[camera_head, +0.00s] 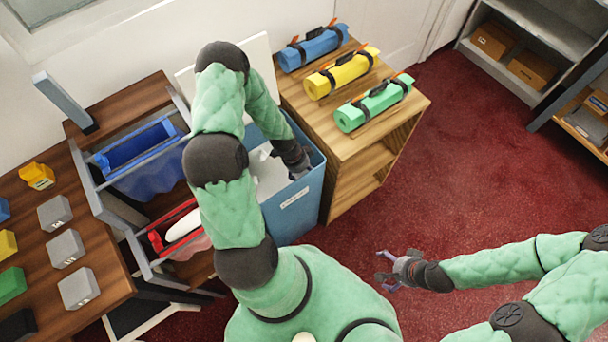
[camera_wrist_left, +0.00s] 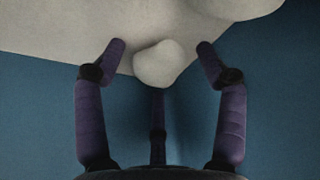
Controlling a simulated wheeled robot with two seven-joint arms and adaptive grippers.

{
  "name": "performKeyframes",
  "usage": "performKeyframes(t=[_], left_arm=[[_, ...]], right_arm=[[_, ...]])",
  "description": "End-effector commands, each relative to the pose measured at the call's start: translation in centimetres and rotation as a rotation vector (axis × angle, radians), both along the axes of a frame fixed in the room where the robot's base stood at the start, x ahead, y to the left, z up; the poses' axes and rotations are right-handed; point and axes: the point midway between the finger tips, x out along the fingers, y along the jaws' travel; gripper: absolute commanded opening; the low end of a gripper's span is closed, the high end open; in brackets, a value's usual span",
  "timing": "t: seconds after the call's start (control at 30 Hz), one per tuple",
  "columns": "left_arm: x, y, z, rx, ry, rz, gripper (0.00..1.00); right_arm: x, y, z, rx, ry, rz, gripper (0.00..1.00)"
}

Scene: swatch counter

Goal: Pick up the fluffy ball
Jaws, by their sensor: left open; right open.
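In the left wrist view a pale, rounded lump (camera_wrist_left: 158,64) sits between the fingertips of my left gripper (camera_wrist_left: 161,46), in front of a larger pale mass (camera_wrist_left: 60,30). I cannot tell for sure whether the lump is the fluffy ball. The fingers are open on either side of it, with gaps on both sides. In the head view my left gripper (camera_head: 299,168) reaches into the blue bin (camera_head: 297,212), which holds whitish material (camera_head: 268,176). The bin wall and my arm hide part of the inside. My right gripper (camera_head: 392,269) is open and empty above the red floor.
A wooden cabinet (camera_head: 345,150) with blue, yellow and green rolls on top stands right of the bin. A rack with a blue bag (camera_head: 145,160) and a red-rimmed bag (camera_head: 178,228) stands left. Red carpet (camera_head: 450,180) is clear at right.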

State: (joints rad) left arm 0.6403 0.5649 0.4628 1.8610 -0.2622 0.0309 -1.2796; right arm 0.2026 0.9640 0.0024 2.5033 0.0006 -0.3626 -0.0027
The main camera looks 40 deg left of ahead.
Motion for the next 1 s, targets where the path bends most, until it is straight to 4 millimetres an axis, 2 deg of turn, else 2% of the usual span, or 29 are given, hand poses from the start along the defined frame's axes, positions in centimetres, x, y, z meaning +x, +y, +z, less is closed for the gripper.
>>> performKeyframes(t=[0.07, 0.1, 0.23, 0.27, 0.73, 0.87, 1.0], left_arm=[[0.0, 0.0, 0.1, 0.000, 0.000, 0.000, 0.72], [0.0, 0.0, 0.1, 0.000, 0.000, 0.000, 0.60], [0.0, 0.0, 0.1, 0.000, 0.000, -0.001, 0.39], [0.0, 0.0, 0.1, 0.000, 0.000, -0.001, 0.37], [0.0, 0.0, 0.4, 0.000, 0.000, -0.001, 0.37], [0.0, 0.0, 1.5, 0.000, 0.000, -0.001, 0.37], [0.0, 0.0, 3.8, 0.001, -0.001, -0.003, 0.37]], right_arm=[[0.0, 0.0, 0.0, 0.000, 0.000, 0.000, 1.00], [0.0, 0.0, 0.1, 0.000, 0.000, 0.000, 1.00], [0.0, 0.0, 0.0, 0.000, 0.000, 0.000, 1.00], [0.0, 0.0, 0.0, 0.000, 0.000, 0.000, 1.00], [0.0, 0.0, 0.3, 0.000, 0.000, 0.000, 1.00], [0.0, 0.0, 0.9, 0.000, 0.000, 0.000, 1.00], [0.0, 0.0, 2.0, 0.000, 0.000, 0.000, 1.00]])
